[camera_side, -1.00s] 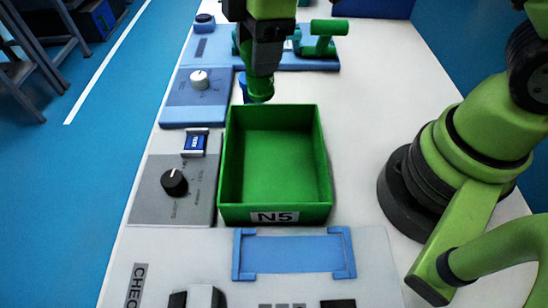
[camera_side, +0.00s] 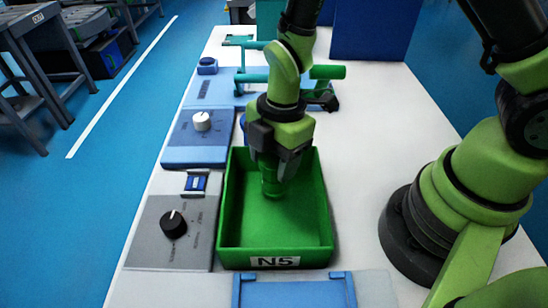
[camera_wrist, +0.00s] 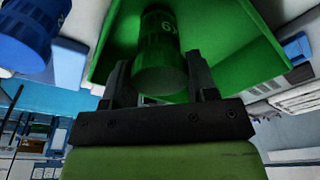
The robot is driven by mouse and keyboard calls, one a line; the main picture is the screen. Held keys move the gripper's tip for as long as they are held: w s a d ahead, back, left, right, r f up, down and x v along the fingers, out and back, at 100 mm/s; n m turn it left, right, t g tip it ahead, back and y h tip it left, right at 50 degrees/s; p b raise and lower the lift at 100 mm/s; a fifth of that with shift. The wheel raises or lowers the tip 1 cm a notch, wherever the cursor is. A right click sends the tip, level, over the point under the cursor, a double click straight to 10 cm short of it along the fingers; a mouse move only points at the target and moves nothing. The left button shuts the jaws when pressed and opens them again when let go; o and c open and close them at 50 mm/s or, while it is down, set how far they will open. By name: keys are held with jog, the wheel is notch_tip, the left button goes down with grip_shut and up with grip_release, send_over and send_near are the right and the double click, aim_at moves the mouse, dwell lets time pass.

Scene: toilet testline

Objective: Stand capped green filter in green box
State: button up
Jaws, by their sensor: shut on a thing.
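The green filter (camera_side: 270,182) is a small upright cylinder inside the walls of the open green box (camera_side: 316,258), towards its back half. My gripper (camera_side: 279,163) is above it, pointing down, with its dark fingers shut on the filter. In the wrist view the filter (camera_wrist: 160,65) sits between both fingers (camera_wrist: 160,85), with pale marking on its side. The green box (camera_wrist: 235,45) lies behind it there. I cannot tell whether the filter's lower end touches the box floor, nor make out the cap clearly.
A blue cylinder (camera_wrist: 28,35) stands outside the box in the wrist view. A blue panel with a white knob (camera_side: 202,122) and a grey panel with a black knob (camera_side: 173,224) lie left. A blue holder (camera_side: 290,293) is in front.

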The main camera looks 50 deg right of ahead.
jog(key=shift+f, duration=0.3)
jog(key=o, duration=0.9)
jog(key=shift+o, duration=0.2)
jog(key=shift+r, duration=0.1)
notch_tip(320, 180, up, 12)
jog(key=d, duration=0.2)
jog(key=s+d+r+m+t, duration=0.3)
jog(key=s+r+m, duration=0.2)
jog(key=m, duration=0.6)
jog(key=s+d+r+m+t, duration=0.4)
jog(key=s+r+m, duration=0.2)
jog(key=m, duration=0.5)
jog(key=shift+s+r, duration=0.25)
jog(key=shift+r, duration=0.45)
